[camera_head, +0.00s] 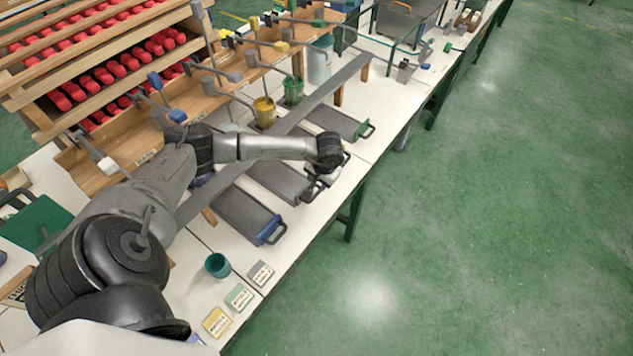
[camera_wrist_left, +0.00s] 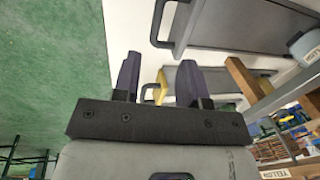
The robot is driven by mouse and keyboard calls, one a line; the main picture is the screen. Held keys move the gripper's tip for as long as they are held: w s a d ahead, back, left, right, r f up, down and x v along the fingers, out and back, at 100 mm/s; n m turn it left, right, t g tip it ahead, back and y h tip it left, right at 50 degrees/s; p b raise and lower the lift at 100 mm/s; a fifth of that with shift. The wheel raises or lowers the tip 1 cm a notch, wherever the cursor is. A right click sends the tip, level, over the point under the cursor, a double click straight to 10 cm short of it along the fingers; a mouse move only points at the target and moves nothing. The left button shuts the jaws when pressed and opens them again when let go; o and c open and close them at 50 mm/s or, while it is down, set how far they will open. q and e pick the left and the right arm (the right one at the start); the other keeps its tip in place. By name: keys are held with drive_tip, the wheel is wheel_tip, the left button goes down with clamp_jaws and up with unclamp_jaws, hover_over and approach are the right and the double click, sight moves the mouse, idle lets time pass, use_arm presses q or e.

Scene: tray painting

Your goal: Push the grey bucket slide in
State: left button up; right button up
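A grey slide with a dark grey handle (camera_head: 280,182) sticks out over the table in the head view, beside my left gripper. What looks like the same slide (camera_wrist_left: 238,22) crosses the top of the left wrist view, with its handle (camera_wrist_left: 157,22) ahead of the fingertips. My left gripper (camera_head: 326,178) is at the front ends of the slides. In the left wrist view its two fingers (camera_wrist_left: 158,75) stand apart, with a yellow handle part (camera_wrist_left: 162,86) showing between them; contact cannot be told. My right gripper is not in view.
A blue-handled slide (camera_head: 240,211) and a green-handled slide (camera_head: 340,121) lie to either side. Yellow (camera_head: 264,112) and green (camera_head: 293,92) buckets stand behind. A teal cup (camera_head: 217,265) and several label cards sit on the near table; the floor at right is clear.

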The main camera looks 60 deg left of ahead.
use_arm(q)
drive_tip(key=r, duration=0.1)
drive_tip(key=r+p, duration=0.1)
drive_tip(key=r, duration=0.1)
drive_tip(key=d+r+p, duration=0.1)
drive_tip(key=r, duration=0.1)
drive_tip(key=shift+w+r, duration=0.2)
idle(0.5)
